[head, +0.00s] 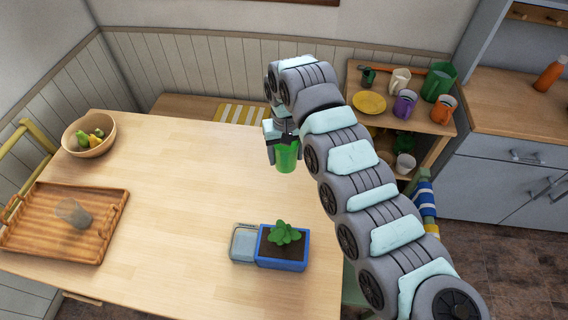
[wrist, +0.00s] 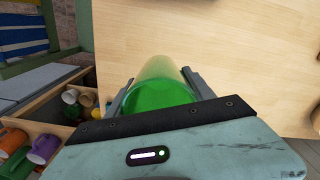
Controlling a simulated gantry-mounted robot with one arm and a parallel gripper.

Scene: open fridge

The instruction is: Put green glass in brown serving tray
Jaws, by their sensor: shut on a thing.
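The green glass (head: 287,158) is held in my gripper (head: 282,140) over the right back part of the wooden table. My gripper is shut on it, and the glass hangs below the fingers. In the wrist view the green glass (wrist: 160,88) sits between the two fingers (wrist: 160,90). I cannot tell how far above the table it is. The brown serving tray (head: 110,225) lies at the table's left front edge. A clear glass (head: 73,213) lies tilted in the tray.
A wooden bowl of fruit (head: 89,136) stands at the back left. A blue planter (head: 283,248) and a grey-blue container (head: 243,243) stand at the front right. A shelf with cups (head: 405,104) is at the right. The middle of the table (head: 190,190) is clear.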

